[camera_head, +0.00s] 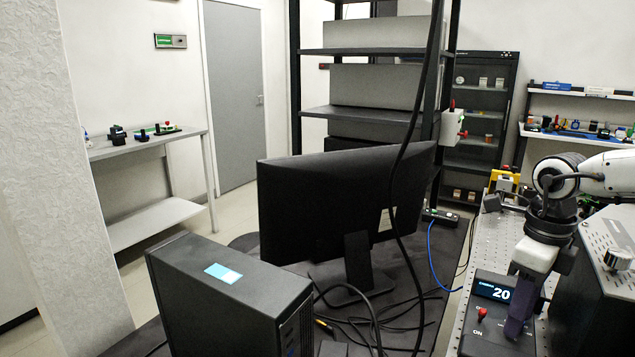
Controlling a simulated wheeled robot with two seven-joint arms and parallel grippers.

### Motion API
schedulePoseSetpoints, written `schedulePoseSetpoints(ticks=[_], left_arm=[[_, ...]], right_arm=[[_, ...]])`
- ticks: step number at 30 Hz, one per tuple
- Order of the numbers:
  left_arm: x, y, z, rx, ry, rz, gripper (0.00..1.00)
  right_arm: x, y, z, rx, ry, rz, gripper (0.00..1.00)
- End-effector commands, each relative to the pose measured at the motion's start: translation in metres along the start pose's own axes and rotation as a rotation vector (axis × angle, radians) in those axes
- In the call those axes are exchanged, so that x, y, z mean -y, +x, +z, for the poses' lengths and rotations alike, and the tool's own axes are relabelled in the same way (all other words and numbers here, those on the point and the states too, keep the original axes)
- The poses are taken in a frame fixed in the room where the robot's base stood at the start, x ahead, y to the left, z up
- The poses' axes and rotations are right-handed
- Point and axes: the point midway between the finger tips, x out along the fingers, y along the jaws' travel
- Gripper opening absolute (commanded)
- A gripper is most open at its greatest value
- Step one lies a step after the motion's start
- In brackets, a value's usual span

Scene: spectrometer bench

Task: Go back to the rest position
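My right arm comes in from the right edge. Its gripper (517,325) points down over the right side of a black control box (488,318) with a lit display reading 20 and a red toggle switch (482,314). Only one dark finger shape shows, seen from the side, so its opening cannot be told. Whether it touches the box is also unclear. The gripper hides part of the box's front. My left gripper is not in view.
A perforated metal bench (487,246) carries the box, with a dark instrument (601,262) close right of the gripper. A monitor (345,205), computer tower (230,290) and loose cables crowd the black desk. A black cable hangs in front of the monitor. Floor shows at left.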

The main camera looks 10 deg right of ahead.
Motion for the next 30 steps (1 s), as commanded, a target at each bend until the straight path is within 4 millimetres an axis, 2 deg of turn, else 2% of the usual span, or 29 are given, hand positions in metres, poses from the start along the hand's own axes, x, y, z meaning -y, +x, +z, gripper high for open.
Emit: schedulePoseSetpoints(ticks=[6,12,16,21,30], left_arm=[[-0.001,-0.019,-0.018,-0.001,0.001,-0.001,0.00],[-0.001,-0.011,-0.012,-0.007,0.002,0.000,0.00],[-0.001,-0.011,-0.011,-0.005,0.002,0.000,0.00],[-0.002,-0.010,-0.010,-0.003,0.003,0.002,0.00],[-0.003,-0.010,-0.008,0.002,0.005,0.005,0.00]], right_arm=[[0.000,-0.005,-0.001,-0.002,0.228,0.002,0.35],[0.001,-0.034,0.001,0.003,0.225,-0.002,0.35],[0.001,-0.047,0.000,0.001,0.223,-0.002,0.35],[0.000,-0.054,0.000,0.000,0.222,0.000,0.35],[0.000,-0.054,0.000,0.001,0.223,0.001,0.35]])
